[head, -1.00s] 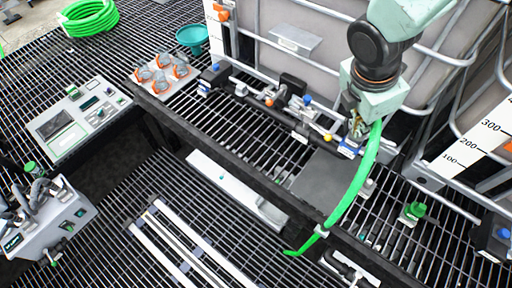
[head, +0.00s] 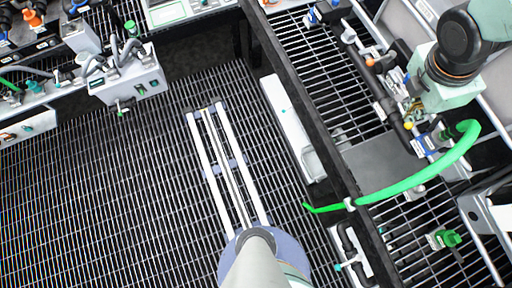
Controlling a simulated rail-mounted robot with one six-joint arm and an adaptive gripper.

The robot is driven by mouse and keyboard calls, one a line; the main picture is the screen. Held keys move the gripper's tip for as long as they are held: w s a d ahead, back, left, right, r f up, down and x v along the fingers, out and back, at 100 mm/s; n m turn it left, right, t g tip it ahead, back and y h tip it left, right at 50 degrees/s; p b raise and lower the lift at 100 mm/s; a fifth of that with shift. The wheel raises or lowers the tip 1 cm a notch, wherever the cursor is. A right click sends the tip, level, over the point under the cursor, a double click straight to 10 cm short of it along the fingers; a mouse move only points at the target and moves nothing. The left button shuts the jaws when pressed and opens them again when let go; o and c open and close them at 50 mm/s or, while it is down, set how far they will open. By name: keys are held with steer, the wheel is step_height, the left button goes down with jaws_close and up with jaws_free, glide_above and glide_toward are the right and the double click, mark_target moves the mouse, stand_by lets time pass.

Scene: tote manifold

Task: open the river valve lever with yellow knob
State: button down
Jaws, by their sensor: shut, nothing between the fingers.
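A small yellow knob (head: 408,125) shows on the dark manifold pipe (head: 393,113) at the right of the head view. The lever under it is too small to make out. My gripper (head: 413,94) hangs beside the pipe, just above the knob in the picture. Its fingers look shut and empty, but are small and partly hidden by my wrist. I cannot tell whether they touch the pipe. A blue-and-white fitting (head: 426,144) sits at the pipe's end, to the right of the knob.
A green hose (head: 410,184) curves from near the pipe end down over the dark bench edge (head: 318,120). A grey plate (head: 378,163) lies below the knob. A green fitting (head: 446,239) stands at lower right. A control box (head: 130,84) is at upper left.

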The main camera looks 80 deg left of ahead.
mark_target(403, 112)
steer(key=shift+n, duration=0.3)
steer(key=s+a, duration=0.1)
steer(key=s+a+r, duration=0.1)
steer(key=s+a, duration=0.1)
steer(key=w+f+b, duration=0.3)
steer(key=w+f, duration=0.4)
steer(key=f, duration=0.3)
steer(key=shift+a+f, duration=0.15)
steer(key=shift+a, duration=0.1)
